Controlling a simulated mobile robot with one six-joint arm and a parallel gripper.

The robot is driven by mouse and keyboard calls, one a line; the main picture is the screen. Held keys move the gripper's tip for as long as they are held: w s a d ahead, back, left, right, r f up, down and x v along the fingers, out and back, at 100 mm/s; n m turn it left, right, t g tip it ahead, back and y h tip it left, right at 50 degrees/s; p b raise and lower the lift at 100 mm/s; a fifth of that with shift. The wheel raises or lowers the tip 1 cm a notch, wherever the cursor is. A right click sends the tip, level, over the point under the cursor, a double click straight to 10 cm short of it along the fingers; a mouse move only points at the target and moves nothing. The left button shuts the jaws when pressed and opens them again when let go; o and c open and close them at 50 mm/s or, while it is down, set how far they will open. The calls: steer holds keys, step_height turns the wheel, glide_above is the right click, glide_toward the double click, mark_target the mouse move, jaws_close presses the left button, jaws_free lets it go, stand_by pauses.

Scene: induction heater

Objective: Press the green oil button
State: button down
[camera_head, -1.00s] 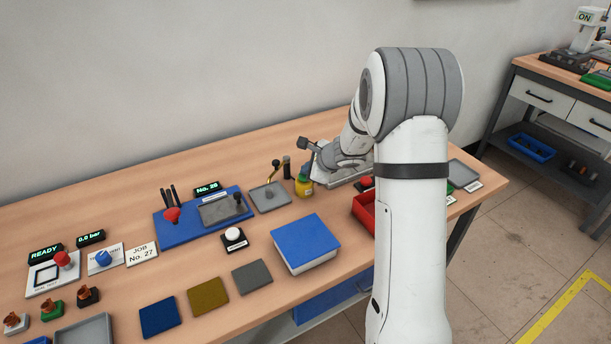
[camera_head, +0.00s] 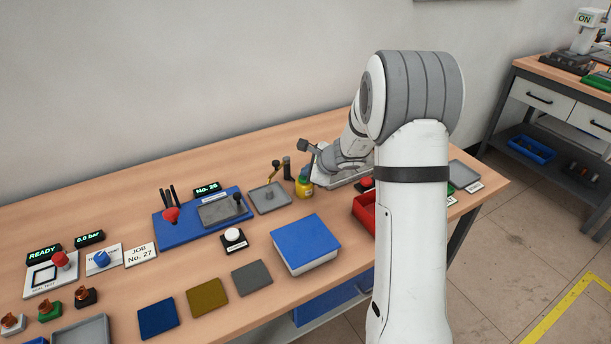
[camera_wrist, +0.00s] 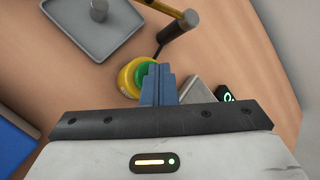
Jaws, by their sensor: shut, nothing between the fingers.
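The green oil button (camera_wrist: 143,75) is a round green cap on a yellow round body (camera_wrist: 126,80), in the upper middle of the wrist view. In the head view the yellow body (camera_head: 303,189) stands on the table just left of my arm's end. My gripper (camera_wrist: 158,68) is shut and empty, its blue fingers together. In the wrist view the fingertips overlap the right part of the green cap and hide some of it. I cannot tell whether they touch it. In the head view the fingers cannot be made out clearly.
A grey tray (camera_wrist: 75,27) lies beside the button, with a dark post and yellow lever (camera_wrist: 178,26) close by. A small green-lit display (camera_wrist: 225,93) is to the right. A red bin (camera_head: 364,213) and a blue-topped block (camera_head: 305,240) stand nearer the front.

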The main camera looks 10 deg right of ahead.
steer(key=shift+r+p, duration=0.65)
steer(key=shift+r, duration=0.2)
steer(key=shift+r+p, duration=1.9)
steer(key=shift+r, duration=0.6)
